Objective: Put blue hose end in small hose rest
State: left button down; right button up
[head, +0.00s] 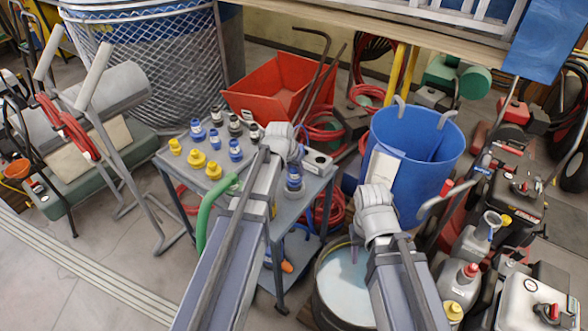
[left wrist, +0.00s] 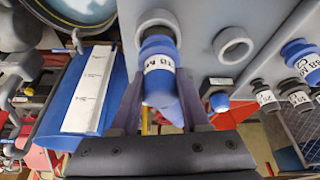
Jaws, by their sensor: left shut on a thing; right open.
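My left gripper (head: 292,163) is shut on a blue piece with a white label (head: 294,184), at the right front of the grey cart. In the left wrist view, my left fingers (left wrist: 160,115) flank this blue piece (left wrist: 160,82). Its dark collar lies at a round grey ring (left wrist: 157,20); I cannot tell whether it is inside or only in front of it. A second grey ring (left wrist: 233,46) beside it is empty. A pale block with a dark hole (head: 319,161) sits on the cart. My right gripper (head: 376,205) is by the blue bin; its fingertips are not clear.
The cart top (head: 262,208) carries several blue, yellow and black labelled fittings (head: 197,161) toward the left. A green hose (head: 206,215) curves beside my left arm. The blue bin (head: 430,140) stands right of the cart, with machines further right. Floor is clear at lower left.

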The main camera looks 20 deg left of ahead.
aim_at(294, 176)
pick_arm(q)
jog(key=shift+f+b, duration=1.85)
jog(key=shift+f, duration=0.15)
jog(key=shift+c, duration=1.5)
grip_release()
jog(key=shift+r, duration=0.1)
jog(key=shift+r, duration=0.1)
jog(key=p+v, duration=0.7)
jog(key=shift+s+r, duration=0.15)
jog(key=shift+r, duration=0.2)
jog(key=s+d+f+m+g+y, duration=0.1)
jog(key=s+d+g, duration=0.1)
jog(key=s+d, duration=0.5)
jog(key=s+d+g+y, duration=0.1)
jog(key=s+d+g, duration=0.2)
jog(key=s, duration=1.1)
jog(key=d, duration=0.3)
jog(key=shift+d+f+m, duration=0.35)
jog(key=shift+d+m, duration=0.05)
